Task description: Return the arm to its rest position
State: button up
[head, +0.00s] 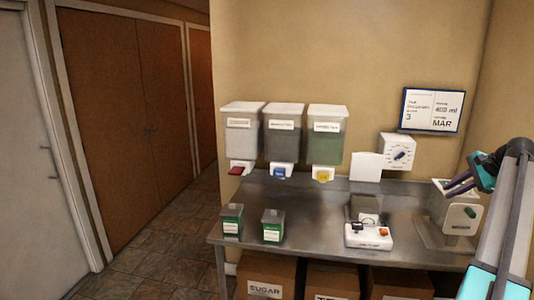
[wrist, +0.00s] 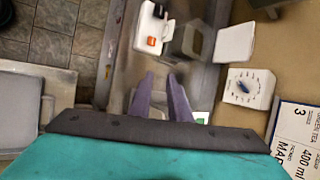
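My gripper (head: 452,186) is at the right side of the head view, raised above the right end of the metal table, in front of a white dispenser-like device (head: 463,217). Its two purple fingers point left and stand apart with nothing between them. In the wrist view the gripper (wrist: 161,76) also shows as two separate fingers over the table, with an empty gap. My arm rises along the right edge of the head view.
The metal table (head: 310,210) holds two green canisters (head: 272,225) and a white switch box (head: 369,235). Three wall bins (head: 284,133) hang behind. A dial timer (head: 398,152) and a sign (head: 432,110) are on the wall. Boxes stand below. Floor at left is clear.

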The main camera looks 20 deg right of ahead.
jog(key=w+a+f+n+g+y+b, duration=0.1)
jog(key=w+a+f, duration=0.2)
jog(key=a+f, duration=0.35)
jog(key=w+a+f+n+g, duration=0.1)
jog(key=w+a+f, duration=0.25)
jog(key=f, duration=0.65)
jog(key=s+a+f+n+g+y+b, duration=0.15)
jog(key=a+f+n, duration=0.25)
jog(key=a+f, duration=1.2)
jog(key=s+a+f+n+g+h+b, duration=0.1)
jog(key=a+f+n+g, duration=0.2)
jog(key=a+f, duration=1.3)
jog(key=s+a+f+n+g+b, duration=0.2)
jog(key=s+a+f+n+g, duration=0.3)
jog(key=s+a+f, duration=1.1)
jog(key=s+a+f+n+g+h, duration=0.1)
jog(key=s+a+f+n, duration=0.2)
jog(key=s, duration=0.6)
jog(key=s+a+f+n+g+h+b, duration=0.1)
jog(key=s+a+f+n, duration=0.3)
jog(key=s, duration=0.6)
notch_tip(320, 180, down, 2)
jog(key=shift+a+f+n+h+b, duration=0.3)
jog(key=shift+a+h, duration=0.45)
jog(key=shift+a, duration=0.25)
jog(key=shift+s, duration=0.15)
